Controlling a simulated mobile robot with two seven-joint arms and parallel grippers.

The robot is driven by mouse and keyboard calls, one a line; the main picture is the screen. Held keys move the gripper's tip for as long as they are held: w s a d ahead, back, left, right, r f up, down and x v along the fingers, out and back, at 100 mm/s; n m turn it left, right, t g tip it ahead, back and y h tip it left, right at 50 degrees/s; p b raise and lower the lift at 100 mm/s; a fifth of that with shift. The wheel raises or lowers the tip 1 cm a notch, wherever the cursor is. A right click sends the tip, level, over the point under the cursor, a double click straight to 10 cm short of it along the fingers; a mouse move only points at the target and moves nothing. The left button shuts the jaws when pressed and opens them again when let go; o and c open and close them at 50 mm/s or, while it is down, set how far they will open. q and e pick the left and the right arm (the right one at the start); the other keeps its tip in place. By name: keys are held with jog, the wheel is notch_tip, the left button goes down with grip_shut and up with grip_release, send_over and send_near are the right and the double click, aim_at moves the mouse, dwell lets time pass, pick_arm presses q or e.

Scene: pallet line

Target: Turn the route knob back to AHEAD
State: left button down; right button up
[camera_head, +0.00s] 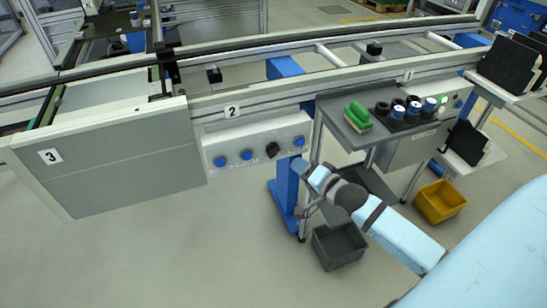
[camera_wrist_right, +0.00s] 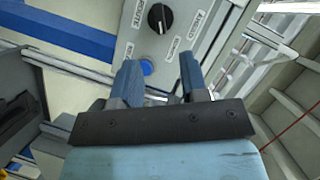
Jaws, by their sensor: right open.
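The route knob (camera_wrist_right: 158,18) is black and round with a white pointer mark, on a pale panel in the right wrist view. Labels reading ROUTE and AHEAD are printed around it; the pointer's exact setting is hard to read. In the head view the black knob (camera_head: 272,150) sits on the control box (camera_head: 232,145) between blue buttons. My right gripper (camera_head: 308,168) is in front of the box, right of the knob. In its wrist view the gripper (camera_wrist_right: 160,62) is open and empty, the knob beyond its fingertips. A blue button (camera_wrist_right: 146,67) shows between the fingers. My left gripper is not in view.
A blue post (camera_head: 285,195) stands below the rail. A grey bin (camera_head: 338,245) and a yellow bin (camera_head: 440,201) are on the floor. The floor left of the post is clear.

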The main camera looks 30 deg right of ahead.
aim_at(276, 154)
jog(key=b+x, duration=0.1)
jog(key=x, duration=0.9)
jog(key=shift+a+f+b, duration=0.1)
jog(key=shift+b, duration=0.2)
grip_shut()
